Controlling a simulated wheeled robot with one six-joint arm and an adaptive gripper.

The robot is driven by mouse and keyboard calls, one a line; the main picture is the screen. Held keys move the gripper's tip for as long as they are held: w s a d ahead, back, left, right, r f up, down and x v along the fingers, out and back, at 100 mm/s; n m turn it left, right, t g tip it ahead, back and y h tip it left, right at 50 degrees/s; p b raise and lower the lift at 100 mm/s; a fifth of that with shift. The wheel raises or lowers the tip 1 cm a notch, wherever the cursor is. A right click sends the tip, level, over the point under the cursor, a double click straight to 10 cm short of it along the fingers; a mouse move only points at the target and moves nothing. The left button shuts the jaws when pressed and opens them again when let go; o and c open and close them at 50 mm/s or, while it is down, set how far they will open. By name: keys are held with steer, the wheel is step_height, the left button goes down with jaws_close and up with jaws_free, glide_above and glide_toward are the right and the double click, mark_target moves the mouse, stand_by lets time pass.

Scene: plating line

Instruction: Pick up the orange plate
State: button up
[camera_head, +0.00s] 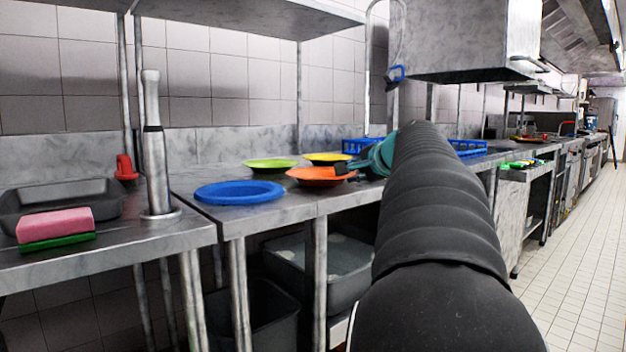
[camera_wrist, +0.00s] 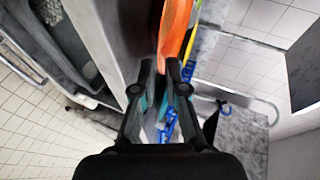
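The orange plate (camera_head: 315,175) is on the steel counter (camera_head: 300,205) in the head view, between the blue plate and my arm. In the wrist view the orange plate (camera_wrist: 175,30) shows nearly edge-on at the top centre. My gripper (camera_head: 346,173) is at the plate's right rim in the head view. In the wrist view my gripper (camera_wrist: 161,68) has its fingertips close together, one on each side of the rim, which fills the small gap between them. The head view does not show clearly whether the plate is lifted off the counter.
A blue plate (camera_head: 240,192), a green plate (camera_head: 272,165) and a yellow plate (camera_head: 327,159) are close by on the counter. Blue racks (camera_head: 362,145) stand behind. A steel hood (camera_head: 465,40) hangs above my arm. A pink sponge (camera_head: 55,224) is at the left. The floor at right is clear.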

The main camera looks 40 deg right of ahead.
steer(key=shift+x, duration=2.85)
steer(key=shift+s, duration=0.1)
jaws_close()
